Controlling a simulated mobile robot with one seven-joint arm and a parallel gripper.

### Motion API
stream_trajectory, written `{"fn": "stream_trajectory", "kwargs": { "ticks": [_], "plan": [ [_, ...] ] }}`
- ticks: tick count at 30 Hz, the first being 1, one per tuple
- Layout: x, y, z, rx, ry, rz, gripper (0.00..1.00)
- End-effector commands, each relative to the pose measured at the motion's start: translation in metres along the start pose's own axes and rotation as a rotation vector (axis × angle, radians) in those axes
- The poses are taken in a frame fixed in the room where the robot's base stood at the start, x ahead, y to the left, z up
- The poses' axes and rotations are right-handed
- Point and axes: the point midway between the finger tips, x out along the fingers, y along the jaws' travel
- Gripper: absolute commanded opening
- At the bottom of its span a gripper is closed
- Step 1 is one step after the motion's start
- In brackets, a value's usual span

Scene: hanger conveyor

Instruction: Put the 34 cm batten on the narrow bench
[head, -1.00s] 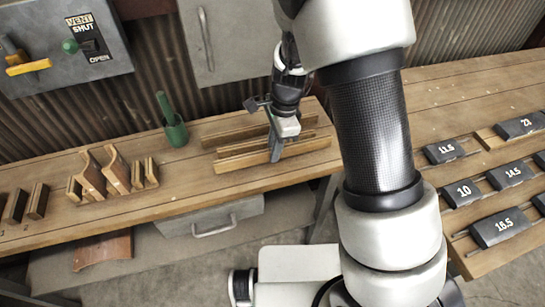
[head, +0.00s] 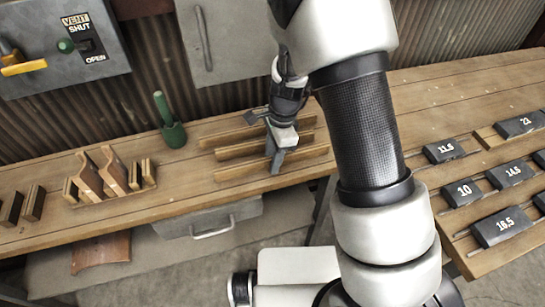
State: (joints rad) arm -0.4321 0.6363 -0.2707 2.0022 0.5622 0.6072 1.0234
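Several long wooden battens lie side by side on the left bench (head: 60,225), at the middle of the head view. The rear batten (head: 228,136), the middle one (head: 237,151) and the front one (head: 236,166) run nearly parallel. Their lengths are not marked, so I cannot tell which is 34 cm. My gripper (head: 275,160) points down over the right part of these battens, its fingers overlapping the front one in the picture. I cannot tell whether it touches or grips a batten. Which bench is the narrow one is not marked.
A rack of upright wooden pieces (head: 110,178) and a green mallet-like tool (head: 172,128) stand left of the battens. A right bench (head: 440,95) carries dark numbered blocks (head: 465,192). A grey control box (head: 60,50) hangs behind. Bare bench top lies in front of the battens.

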Motion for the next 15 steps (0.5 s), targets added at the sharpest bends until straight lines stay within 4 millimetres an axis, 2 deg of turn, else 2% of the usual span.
{"fn": "stream_trajectory", "kwargs": {
  "ticks": [5, 15],
  "plan": [
    [-0.015, -0.001, 0.001, 0.0, 0.0, -0.004, 0.32],
    [-0.086, -0.001, 0.001, -0.001, 0.0, -0.005, 0.32]
  ]
}}
